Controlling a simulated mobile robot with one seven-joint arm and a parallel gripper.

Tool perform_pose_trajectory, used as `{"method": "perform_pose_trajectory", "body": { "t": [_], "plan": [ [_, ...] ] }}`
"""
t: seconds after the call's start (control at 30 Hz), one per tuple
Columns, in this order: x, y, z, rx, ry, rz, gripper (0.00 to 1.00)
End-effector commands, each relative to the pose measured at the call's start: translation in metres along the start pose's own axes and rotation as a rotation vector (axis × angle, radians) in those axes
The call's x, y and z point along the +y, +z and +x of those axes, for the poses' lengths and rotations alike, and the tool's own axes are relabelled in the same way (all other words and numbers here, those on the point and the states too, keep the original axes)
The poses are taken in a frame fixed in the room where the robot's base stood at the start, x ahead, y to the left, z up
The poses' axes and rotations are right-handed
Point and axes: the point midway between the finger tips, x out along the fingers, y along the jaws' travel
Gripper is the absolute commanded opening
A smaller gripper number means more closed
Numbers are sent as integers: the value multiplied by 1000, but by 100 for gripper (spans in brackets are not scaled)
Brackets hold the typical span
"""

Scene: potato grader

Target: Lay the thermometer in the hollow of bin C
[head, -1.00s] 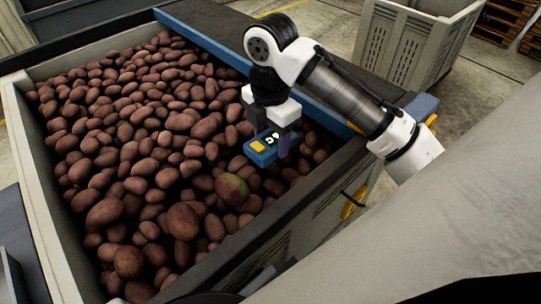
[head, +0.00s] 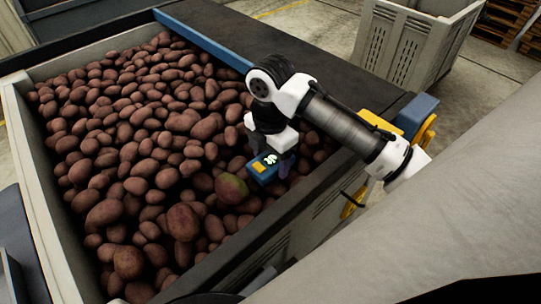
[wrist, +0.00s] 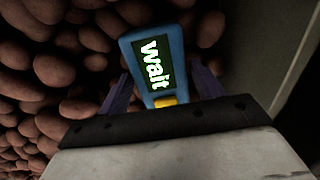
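The thermometer (head: 261,169) is a blue block with a yellow button and a lit display. In the wrist view the thermometer (wrist: 156,60) reads "wait". The wrist view also shows my gripper (wrist: 163,92). A large grey bin (head: 28,180) full of reddish-brown potatoes lies below. I see no letter on it, and no clear hollow. I cannot tell whether the thermometer touches the potatoes.
A greenish potato (head: 231,188) lies just left of the thermometer. The bin's dark right edge (head: 300,205) is close on the right. A blue rail (head: 205,42) runs along the back. Another grey bin (head: 405,45) stands on the floor behind.

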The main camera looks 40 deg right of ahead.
Motion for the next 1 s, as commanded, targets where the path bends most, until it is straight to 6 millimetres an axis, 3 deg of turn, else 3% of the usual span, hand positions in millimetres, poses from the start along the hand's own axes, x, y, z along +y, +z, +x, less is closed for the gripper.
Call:
{"method": "perform_pose_trajectory", "body": {
  "t": [0.1,0.47,1.0],
  "plan": [
    [0,0,0,0,0,0,78],
    [0,0,-8,-2,1,0,78],
    [0,1,-110,-4,-1,2,78]
  ]
}}
